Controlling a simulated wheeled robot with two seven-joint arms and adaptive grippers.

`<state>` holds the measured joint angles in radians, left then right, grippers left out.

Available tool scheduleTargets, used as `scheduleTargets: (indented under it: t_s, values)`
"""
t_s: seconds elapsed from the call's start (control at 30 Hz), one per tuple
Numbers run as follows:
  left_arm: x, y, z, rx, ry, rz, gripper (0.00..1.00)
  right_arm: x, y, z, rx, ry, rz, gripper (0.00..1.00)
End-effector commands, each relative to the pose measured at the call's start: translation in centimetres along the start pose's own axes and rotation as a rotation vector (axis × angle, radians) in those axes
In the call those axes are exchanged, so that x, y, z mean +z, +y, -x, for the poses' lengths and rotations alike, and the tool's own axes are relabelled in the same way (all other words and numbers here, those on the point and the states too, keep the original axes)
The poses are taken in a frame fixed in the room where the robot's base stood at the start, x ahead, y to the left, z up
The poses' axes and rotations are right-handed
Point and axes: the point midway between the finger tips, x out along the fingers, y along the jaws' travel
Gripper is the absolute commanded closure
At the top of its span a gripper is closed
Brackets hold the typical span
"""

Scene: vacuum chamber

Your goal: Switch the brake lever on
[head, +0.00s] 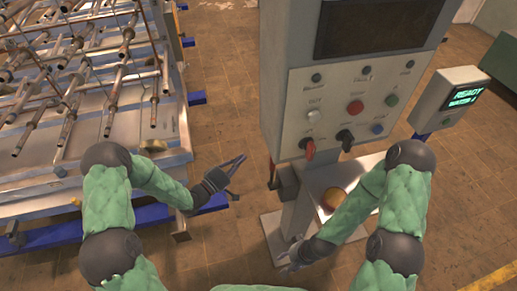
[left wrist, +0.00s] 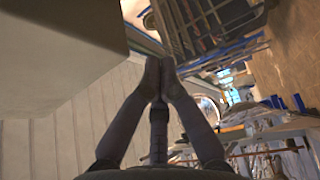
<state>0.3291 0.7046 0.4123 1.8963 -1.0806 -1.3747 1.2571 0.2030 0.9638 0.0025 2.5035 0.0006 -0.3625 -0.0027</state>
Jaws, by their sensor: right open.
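The control panel (head: 352,105) stands upright on a grey column in the head view. Along its lower part are a red-handled lever (head: 309,149) and a black-handled lever (head: 345,137). Their small labels are too blurred to read, so I cannot tell which is the brake lever. My left gripper (head: 243,157) is left of the column, below and apart from the panel. In the left wrist view its fingertips (left wrist: 160,63) meet with nothing between them. My right gripper (head: 284,258) is open and empty, low near the column's foot.
A metal rack with rods (head: 85,90) fills the left side. A small display box reading READY (head: 447,101) stands at the right. Below the panel is a tray with a round orange-topped button (head: 333,198). Brown tiled floor (head: 228,100) lies open between rack and column.

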Motion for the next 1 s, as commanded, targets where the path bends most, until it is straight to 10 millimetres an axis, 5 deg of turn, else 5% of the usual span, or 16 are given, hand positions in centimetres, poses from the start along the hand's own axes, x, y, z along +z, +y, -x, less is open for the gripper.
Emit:
scheduleTargets:
  t_s: [0.33,0.83,1.0]
  values:
    - [0.1,-0.1,-1.5,-0.001,-0.003,-0.002,1.0,0.0,0.1,-0.3,0.0,0.0,0.0,0.51]
    - [0.2,-0.2,-10.4,-0.002,-0.002,-0.002,1.0,-0.1,0.6,-1.7,0.0,0.0,0.0,0.51]
    - [2.5,-0.2,-9.2,-0.004,0.0,0.001,1.0,-0.1,0.7,-2.0,0.0,0.0,0.001,0.51]
